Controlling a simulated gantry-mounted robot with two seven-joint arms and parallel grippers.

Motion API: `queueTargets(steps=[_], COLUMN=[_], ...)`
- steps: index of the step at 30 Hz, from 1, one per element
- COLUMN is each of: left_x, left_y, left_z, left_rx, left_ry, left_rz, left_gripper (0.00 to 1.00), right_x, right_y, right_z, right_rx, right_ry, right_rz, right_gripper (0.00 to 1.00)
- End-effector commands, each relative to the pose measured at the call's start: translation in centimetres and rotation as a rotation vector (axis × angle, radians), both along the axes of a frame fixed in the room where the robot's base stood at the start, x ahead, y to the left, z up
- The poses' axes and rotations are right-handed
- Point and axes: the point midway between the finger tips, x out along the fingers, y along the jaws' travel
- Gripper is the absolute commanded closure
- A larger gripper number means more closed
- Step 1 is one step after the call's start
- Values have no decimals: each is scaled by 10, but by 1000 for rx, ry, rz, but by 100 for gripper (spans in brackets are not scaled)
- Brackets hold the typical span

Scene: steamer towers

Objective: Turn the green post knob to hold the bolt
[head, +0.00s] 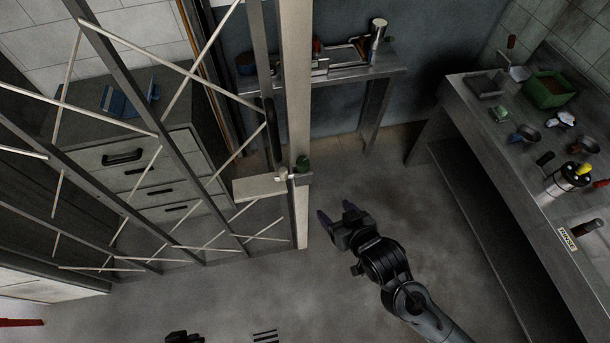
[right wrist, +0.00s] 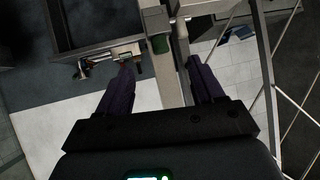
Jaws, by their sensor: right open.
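The green post knob (head: 303,163) sits on the pale gate post (head: 295,90), just above a dark bracket. A pale bolt end (head: 283,174) shows beside it at the gate's edge. In the right wrist view the green knob (right wrist: 160,44) lies ahead, roughly between the lines of my two fingers. My right gripper (head: 335,210) is open and empty, below and right of the knob and apart from it. It also shows in the right wrist view (right wrist: 160,72). A dark shape at the bottom edge may be my left gripper (head: 184,338); its jaws cannot be made out.
A metal lattice gate (head: 170,140) fills the left, with a drawer cabinet (head: 150,170) behind it. A bench with tools (head: 345,75) stands at the back. A long counter (head: 520,175) with containers lines the right. The floor around my right gripper is clear.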

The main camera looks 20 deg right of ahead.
Motion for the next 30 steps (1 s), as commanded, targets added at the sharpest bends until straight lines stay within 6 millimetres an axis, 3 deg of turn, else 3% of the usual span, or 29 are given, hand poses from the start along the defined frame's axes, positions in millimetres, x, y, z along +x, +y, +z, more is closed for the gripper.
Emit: queueTargets(steps=[1, 3, 9, 12, 18, 23, 30], left_x=[0, 0, -1, -1, -1, -1, 0], left_y=[0, -1, 0, 0, 1, 2, 2], left_z=[-37, -64, -123, -143, -162, -163, -162], left_rx=[-2, -2, -2, -2, 2, 7, 9], left_ry=[0, 1, 5, 4, 4, 1, 0], left_rz=[2, 1, 1, 1, -1, -5, -6], left_gripper=[100, 100, 100, 100, 100, 100, 100], right_x=[15, 33, 69, 79, 91, 100, 132], right_y=[1, 1, -1, -3, -5, -5, -2], right_z=[-28, -39, -58, -64, -67, -65, -63], right_rx=[0, 2, -9, -20, -34, -38, -38], right_ry=[-69, -171, -391, -465, -549, -569, -571], right_rz=[1, 1, 16, 25, 38, 40, 39], right_gripper=[33, 33, 33, 33, 33, 33, 33])
